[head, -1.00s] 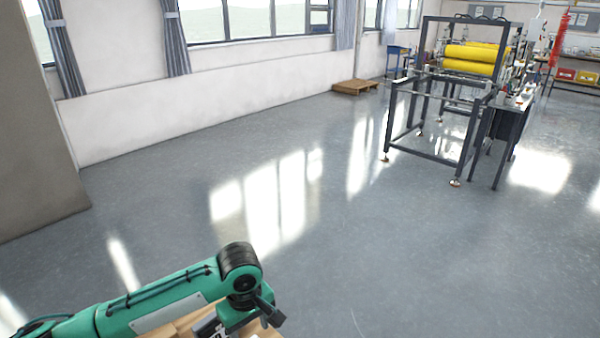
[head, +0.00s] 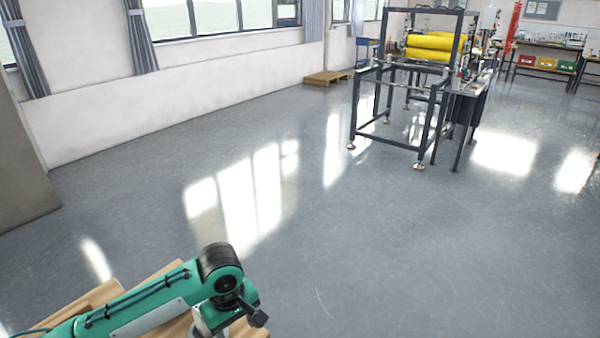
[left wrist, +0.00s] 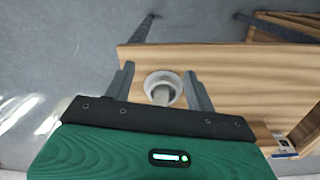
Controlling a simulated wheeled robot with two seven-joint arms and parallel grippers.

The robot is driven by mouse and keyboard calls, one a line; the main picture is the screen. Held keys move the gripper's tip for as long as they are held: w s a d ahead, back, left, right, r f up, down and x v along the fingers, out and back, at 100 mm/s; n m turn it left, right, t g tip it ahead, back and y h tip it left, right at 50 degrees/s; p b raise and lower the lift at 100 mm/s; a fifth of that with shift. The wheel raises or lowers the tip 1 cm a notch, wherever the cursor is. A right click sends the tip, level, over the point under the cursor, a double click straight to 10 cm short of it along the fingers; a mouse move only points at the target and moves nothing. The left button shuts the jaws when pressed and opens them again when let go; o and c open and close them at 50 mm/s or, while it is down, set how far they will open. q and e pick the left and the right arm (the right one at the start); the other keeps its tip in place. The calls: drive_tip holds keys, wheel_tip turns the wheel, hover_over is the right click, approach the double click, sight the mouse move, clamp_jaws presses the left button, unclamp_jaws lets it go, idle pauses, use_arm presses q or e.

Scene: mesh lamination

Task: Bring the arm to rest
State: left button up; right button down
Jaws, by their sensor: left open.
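My left arm (head: 150,305), green with a black wrist joint, reaches in from the lower left in the head view. It hangs over light wooden boards. In the left wrist view my left gripper (left wrist: 160,75) is open, its two grey fingers apart. A round white cup-like piece (left wrist: 175,80) with a pale grey part inside shows between the fingers, over the wood. I cannot tell whether the fingers touch it. My right gripper is not in view.
Wooden boards (left wrist: 225,60) lie under the left gripper, with a wooden frame at upper right. A dark-framed machine with yellow rollers (head: 428,46) stands farther off. A small wooden pallet (head: 327,78) lies by the wall. The grey floor (head: 330,230) between is clear.

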use_arm(q)
drive_tip(key=s+d+f+m+t+h, duration=0.2)
drive_tip(key=s+d+f+m+h, duration=0.25)
drive_tip(key=s+m, duration=0.35)
drive_tip(key=s+a+f+m+t+y, duration=0.1)
drive_tip(key=s+a+f+y, duration=0.15)
drive_tip(key=s+a, duration=0.45)
drive_tip(key=s+a+f+m+y, duration=0.1)
drive_tip(key=s+a+f+y, duration=0.15)
drive_tip(key=s+a, duration=0.5)
wheel_tip(320, 180, down, 32)
drive_tip(key=g, duration=0.1)
drive_tip(key=s+a+f+g, duration=0.1)
drive_tip(key=s+a+f, duration=0.2)
drive_tip(key=s+f, duration=1.5)
drive_tip(key=shift+s+f, duration=0.15)
drive_tip(key=shift+s, duration=0.25)
drive_tip(key=c, duration=0.4)
drive_tip(key=shift+s+a, duration=0.1)
drive_tip(key=shift+s, duration=0.05)
drive_tip(key=shift+c, duration=0.2)
